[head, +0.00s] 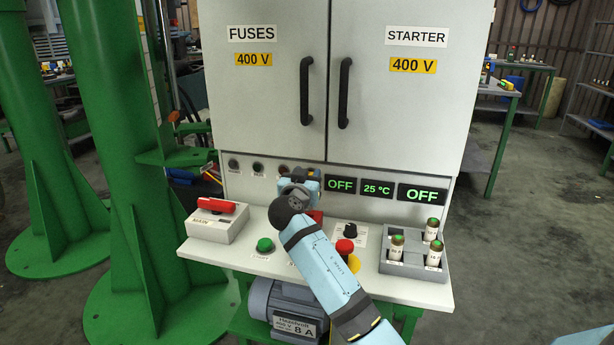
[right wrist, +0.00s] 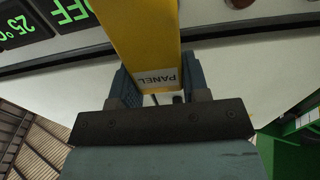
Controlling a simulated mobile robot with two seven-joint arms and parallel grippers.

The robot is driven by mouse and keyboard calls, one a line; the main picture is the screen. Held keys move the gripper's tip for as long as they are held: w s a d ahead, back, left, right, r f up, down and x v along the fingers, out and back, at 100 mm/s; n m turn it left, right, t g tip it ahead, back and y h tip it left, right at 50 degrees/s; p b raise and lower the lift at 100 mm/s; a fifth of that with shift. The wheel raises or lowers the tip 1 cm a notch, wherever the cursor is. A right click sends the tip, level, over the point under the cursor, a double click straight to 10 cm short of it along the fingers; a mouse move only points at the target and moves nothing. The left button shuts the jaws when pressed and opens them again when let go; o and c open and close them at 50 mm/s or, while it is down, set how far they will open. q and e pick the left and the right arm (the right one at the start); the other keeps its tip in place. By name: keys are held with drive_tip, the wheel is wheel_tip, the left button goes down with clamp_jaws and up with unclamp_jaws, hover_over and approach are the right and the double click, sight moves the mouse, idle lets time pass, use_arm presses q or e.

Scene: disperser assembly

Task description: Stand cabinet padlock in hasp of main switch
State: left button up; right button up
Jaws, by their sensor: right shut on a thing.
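The main switch (head: 216,221) is a pale box with a red handle (head: 216,205) at the left end of the cabinet's shelf. I cannot make out its hasp. My right gripper (head: 300,181) is above the middle of the shelf, right of the switch and close to the cabinet front. In the right wrist view it is shut on a yellow block (right wrist: 143,38) with a white label reading PANEL; no shackle shows. I cannot tell whether this is the cabinet padlock. A red thing (head: 316,215) is partly hidden behind my right arm. My left gripper is not in view.
A green button (head: 265,245), a black knob (head: 350,229) and a red stop button (head: 344,247) stand on the shelf. A grey holder (head: 400,268) with several green-topped cylinders is at right. The cabinet (head: 270,100) with two handled doors rises behind.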

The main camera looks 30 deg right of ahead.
drive_tip(key=shift+b, duration=0.65)
idle(1.7)
drive_tip(key=shift+f+b, duration=1.55)
drive_tip(key=shift+f, duration=0.1)
drive_tip(key=shift+f, duration=0.25)
drive_tip(key=shift+f+b, duration=0.4)
drive_tip(key=shift+b, duration=0.15)
drive_tip(key=o, duration=1)
drive_tip(key=shift+o, duration=1.2)
drive_tip(key=shift+s, duration=0.1)
